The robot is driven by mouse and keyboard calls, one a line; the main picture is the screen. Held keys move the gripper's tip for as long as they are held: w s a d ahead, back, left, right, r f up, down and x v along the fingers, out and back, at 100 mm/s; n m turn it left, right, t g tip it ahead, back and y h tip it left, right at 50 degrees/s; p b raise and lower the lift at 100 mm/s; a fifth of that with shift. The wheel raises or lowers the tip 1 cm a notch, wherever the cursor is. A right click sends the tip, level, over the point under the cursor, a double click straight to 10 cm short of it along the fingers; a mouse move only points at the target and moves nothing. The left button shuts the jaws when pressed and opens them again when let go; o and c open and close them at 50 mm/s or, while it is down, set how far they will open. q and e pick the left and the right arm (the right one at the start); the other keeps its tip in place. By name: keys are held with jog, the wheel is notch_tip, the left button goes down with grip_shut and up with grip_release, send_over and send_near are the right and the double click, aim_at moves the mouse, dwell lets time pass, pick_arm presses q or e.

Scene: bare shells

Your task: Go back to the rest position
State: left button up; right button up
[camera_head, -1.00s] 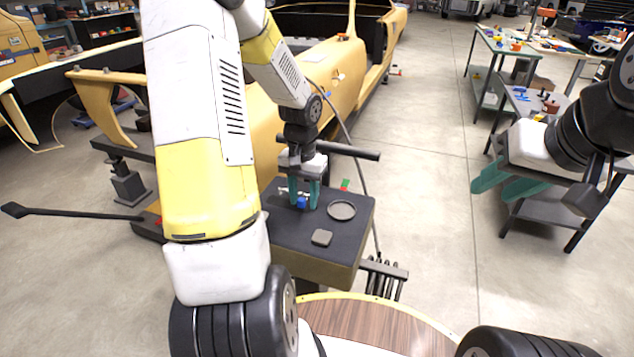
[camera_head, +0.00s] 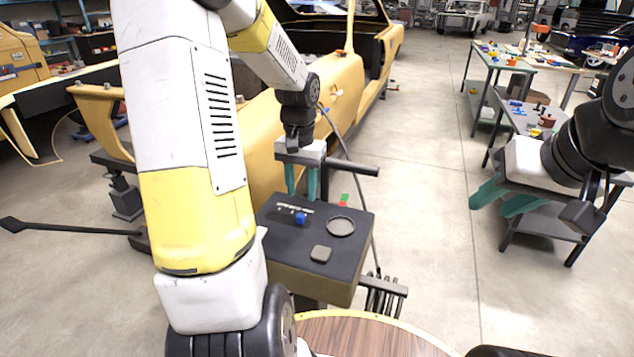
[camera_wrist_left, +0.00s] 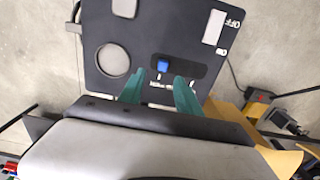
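My left gripper (camera_head: 301,182) is above the dark box (camera_head: 335,257), its two green fingers apart with nothing between them. In the left wrist view the fingers (camera_wrist_left: 160,88) point toward the panel with a gap between them. The panel holds a blue switch knob (camera_head: 300,218), which also shows in the left wrist view (camera_wrist_left: 163,65), a round grey disc (camera_head: 341,226) and a small grey square pad (camera_head: 320,254). My right gripper (camera_head: 497,200) is at the right, its green fingers apart and empty, in front of a grey table.
A yellow car shell (camera_head: 330,90) stands behind the box. A small red and green piece (camera_head: 343,200) shows behind the box's far edge. Workbenches with small parts (camera_head: 505,58) stand at the far right. The floor (camera_head: 425,150) between is clear.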

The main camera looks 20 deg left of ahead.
pick_arm(q)
jog(key=shift+r, duration=0.1)
jog(key=s+d+r+t+h, duration=0.1)
jog(key=s+d+r+t, duration=0.2)
jog(key=s+r, duration=0.4)
jog(key=s+d+r+t+h, duration=0.1)
jog(key=s+d+r+t, duration=0.2)
jog(key=s+d+r, duration=0.2)
jog(key=s+r, duration=0.3)
jog(key=s, duration=0.2)
jog(key=shift+r, duration=0.25)
jog(key=shift+a, duration=0.1)
dwell(1.2)
